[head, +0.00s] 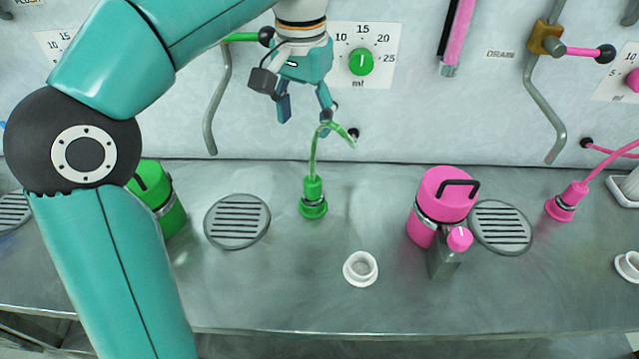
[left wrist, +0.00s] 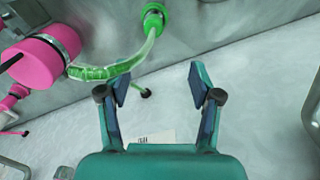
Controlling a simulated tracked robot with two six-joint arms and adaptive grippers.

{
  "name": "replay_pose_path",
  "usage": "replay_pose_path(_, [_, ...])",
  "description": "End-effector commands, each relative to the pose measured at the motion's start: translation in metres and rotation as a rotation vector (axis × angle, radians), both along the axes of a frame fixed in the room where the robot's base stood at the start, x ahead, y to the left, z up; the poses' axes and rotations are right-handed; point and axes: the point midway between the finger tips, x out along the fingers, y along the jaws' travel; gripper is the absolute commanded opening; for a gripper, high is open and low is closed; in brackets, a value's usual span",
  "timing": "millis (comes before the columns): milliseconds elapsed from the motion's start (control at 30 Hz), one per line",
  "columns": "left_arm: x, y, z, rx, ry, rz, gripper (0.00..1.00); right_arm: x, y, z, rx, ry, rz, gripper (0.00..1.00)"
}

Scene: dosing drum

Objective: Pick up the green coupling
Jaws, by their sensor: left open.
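The green coupling (head: 313,200) stands upright on the metal counter, with a clear green hose (head: 314,155) rising from its top to the wall. In the left wrist view the coupling (left wrist: 153,18) is at the top middle, beyond the fingertips, and the hose (left wrist: 98,72) curves away to the left. My left gripper (head: 305,112) is open and empty. In the head view it is above the coupling, in front of the wall, close to the upper hose. Its two fingers (left wrist: 157,85) are spread apart in the left wrist view. My right gripper is not in view.
A pink drum (head: 437,212) with a black handle stands to the right, and a green drum (head: 172,215) is partly hidden behind my left arm. A white ring socket (head: 361,269) is in front. A drain grate (head: 237,221) lies left. A pink coupling (head: 566,201) is far right.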

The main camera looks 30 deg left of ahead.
Motion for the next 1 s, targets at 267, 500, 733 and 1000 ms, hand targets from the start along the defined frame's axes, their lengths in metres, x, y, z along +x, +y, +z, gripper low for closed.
replay_pose_path(267, [0.003,-0.005,-0.065,0.001,0.005,-0.011,0.64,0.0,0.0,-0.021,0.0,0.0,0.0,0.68])
replay_pose_path(500, [0.005,-0.007,-0.096,0.0,0.003,-0.016,0.64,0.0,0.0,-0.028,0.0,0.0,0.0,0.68])
replay_pose_path(733, [0.006,-0.01,-0.11,0.0,0.004,-0.019,0.64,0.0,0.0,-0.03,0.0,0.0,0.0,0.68])
replay_pose_path(1000, [0.006,-0.015,-0.146,0.0,0.003,-0.018,0.64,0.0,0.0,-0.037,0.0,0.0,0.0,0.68])
